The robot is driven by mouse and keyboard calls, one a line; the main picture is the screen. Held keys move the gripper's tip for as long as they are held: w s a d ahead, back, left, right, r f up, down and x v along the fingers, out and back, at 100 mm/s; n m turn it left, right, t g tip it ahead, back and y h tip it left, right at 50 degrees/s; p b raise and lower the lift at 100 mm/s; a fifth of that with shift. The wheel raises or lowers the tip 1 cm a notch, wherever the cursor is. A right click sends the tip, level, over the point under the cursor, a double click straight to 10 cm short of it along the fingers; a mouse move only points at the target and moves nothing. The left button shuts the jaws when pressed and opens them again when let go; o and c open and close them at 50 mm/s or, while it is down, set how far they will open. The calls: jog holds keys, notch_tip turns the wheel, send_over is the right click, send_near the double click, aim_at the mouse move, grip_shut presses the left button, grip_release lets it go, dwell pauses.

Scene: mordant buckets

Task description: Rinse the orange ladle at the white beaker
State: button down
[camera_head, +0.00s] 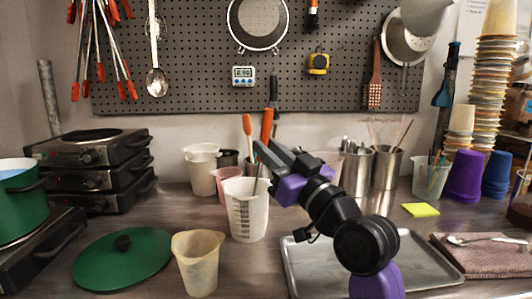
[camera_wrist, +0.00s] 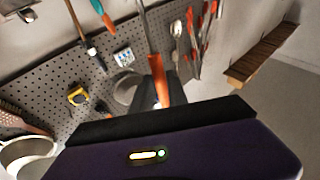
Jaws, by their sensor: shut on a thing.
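The orange ladle (camera_head: 266,125) stands nearly upright in the head view, its orange handle uppermost. A thin grey stem below my gripper runs down into the white beaker (camera_head: 246,215), which has dark measuring marks. The bowl of the ladle is hidden, so I cannot tell its depth. My gripper (camera_head: 268,154) is shut on the ladle above the beaker's rim. In the wrist view the orange handle (camera_wrist: 160,82) rises just beyond the dark fingers, with a metal stem leading to the top edge.
A cream beaker (camera_head: 198,264) stands in front, a white pitcher (camera_head: 201,172) and a pink beaker (camera_head: 227,185) behind. A metal tray (camera_head: 420,262) lies below my arm. A green lid (camera_head: 122,258) lies left. Steel canisters (camera_head: 386,168) stand behind my arm.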

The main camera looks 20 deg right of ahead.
jog(key=shift+d, duration=0.15)
notch_tip(320, 180, up, 12)
jog(key=a+p, duration=0.1)
jog(key=p, duration=0.9)
jog(key=shift+s+a+f, duration=0.2)
jog(key=shift+s+a, duration=0.05)
jog(key=shift+s, duration=0.1)
dwell(3.3)
jog(key=shift+r+p, duration=1.95)
jog(key=shift+r, duration=0.55)
